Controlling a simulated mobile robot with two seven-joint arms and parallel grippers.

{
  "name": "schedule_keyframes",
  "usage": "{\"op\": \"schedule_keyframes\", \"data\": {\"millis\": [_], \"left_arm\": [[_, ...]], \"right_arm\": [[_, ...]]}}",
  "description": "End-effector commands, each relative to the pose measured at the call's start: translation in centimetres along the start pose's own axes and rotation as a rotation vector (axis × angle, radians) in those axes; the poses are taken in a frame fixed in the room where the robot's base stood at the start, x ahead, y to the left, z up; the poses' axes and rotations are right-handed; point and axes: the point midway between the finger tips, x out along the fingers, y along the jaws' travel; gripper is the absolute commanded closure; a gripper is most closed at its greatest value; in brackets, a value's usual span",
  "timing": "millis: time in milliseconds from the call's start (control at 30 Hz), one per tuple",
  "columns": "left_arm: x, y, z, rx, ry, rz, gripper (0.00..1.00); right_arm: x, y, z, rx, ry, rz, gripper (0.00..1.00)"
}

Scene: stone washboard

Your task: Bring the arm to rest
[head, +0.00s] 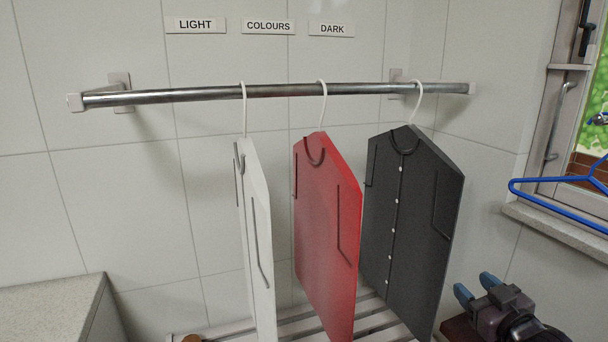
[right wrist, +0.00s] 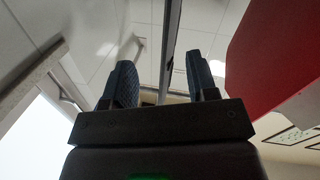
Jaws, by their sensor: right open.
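My right gripper (head: 477,286) is at the lower right of the head view, with its blue fingers apart and nothing between them. It also shows open and empty in the right wrist view (right wrist: 160,78). It is to the right of the dark shirt and apart from it. A white shirt (head: 256,240), a red shirt (head: 325,230) and a dark shirt (head: 412,220) hang from the metal rail (head: 200,95) on white hooks. A red panel (right wrist: 280,50), likely the red shirt, shows in the right wrist view. My left gripper is not in view.
Wall labels read LIGHT (head: 195,25), COLOURS (head: 268,26) and DARK (head: 331,30). A blue hanger (head: 560,208) is by the window at right, above my right gripper. A slatted surface (head: 300,330) lies below the shirts. A stone counter (head: 50,300) is at lower left.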

Motion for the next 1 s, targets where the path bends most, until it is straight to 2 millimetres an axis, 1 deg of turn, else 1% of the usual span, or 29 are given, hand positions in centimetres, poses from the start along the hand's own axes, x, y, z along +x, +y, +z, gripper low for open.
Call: {"op": "schedule_keyframes", "data": {"millis": [33,167,200,267,300,367,400,500,600,733,833,1000], "left_arm": [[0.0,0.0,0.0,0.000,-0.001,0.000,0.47],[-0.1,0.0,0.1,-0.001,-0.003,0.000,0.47],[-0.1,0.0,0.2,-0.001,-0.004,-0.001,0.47],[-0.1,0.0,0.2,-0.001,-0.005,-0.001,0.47],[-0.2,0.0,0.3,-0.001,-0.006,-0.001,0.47],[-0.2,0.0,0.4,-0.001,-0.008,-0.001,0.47],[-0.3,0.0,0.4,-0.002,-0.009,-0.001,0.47],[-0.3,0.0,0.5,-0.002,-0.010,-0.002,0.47],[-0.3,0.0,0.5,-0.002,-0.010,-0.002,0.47],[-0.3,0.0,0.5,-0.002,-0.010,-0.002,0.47],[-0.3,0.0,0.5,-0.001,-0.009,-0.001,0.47],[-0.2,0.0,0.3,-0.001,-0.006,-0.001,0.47]], "right_arm": [[-1.0,-1.1,2.6,0.004,-0.037,0.010,0.47],[-4.0,-4.1,8.7,0.003,-0.132,0.034,0.47],[-5.2,-5.2,10.7,0.006,-0.166,0.040,0.47],[-7.2,-6.9,13.4,0.015,-0.217,0.047,0.47],[-8.5,-8.0,15.0,0.023,-0.251,0.052,0.47],[-10.8,-9.8,17.4,0.041,-0.304,0.058,0.47],[-12.3,-10.9,18.9,0.056,-0.340,0.063,0.47],[-16.0,-13.5,21.9,0.104,-0.424,0.072,0.47],[-19.0,-15.4,23.8,0.156,-0.488,0.081,0.47],[-21.5,-16.5,25.2,0.189,-0.538,0.092,0.47],[-22.4,-16.6,25.6,0.193,-0.555,0.094,0.47],[-22.5,-16.6,25.7,0.193,-0.558,0.094,0.47]]}}
